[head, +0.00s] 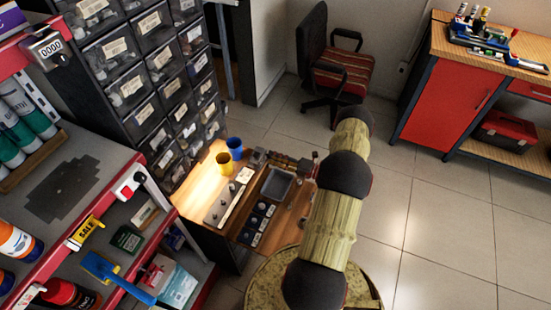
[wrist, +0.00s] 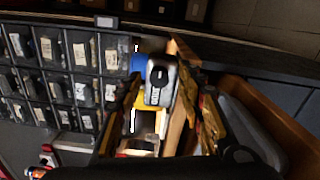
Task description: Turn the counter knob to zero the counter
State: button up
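The counter (wrist: 157,90) is a small grey box with a dark oval knob (wrist: 160,76) and a pale strip of tiny marks, too small to read, in the wrist view. In the head view the counter (head: 258,156) appears as a small dark grey box on the wooden bench, right of the cups. My gripper (head: 288,163) reaches in from the right, low over the bench. In the wrist view my gripper (wrist: 160,70) is open, one brown finger on each side of the counter. Whether a fingertip touches the knob cannot be told.
A blue cup (head: 234,147) and a yellow cup (head: 224,163) stand just beyond the counter. A grey tray (head: 277,186) and a strip with knobs (head: 228,199) lie nearby. A drawer cabinet (head: 150,75) borders the bench. A separate 0000 display (head: 47,47) hangs upper left.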

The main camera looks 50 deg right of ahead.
jog(key=v, duration=1.2)
jog(key=shift+r, duration=0.15)
dwell(0.4)
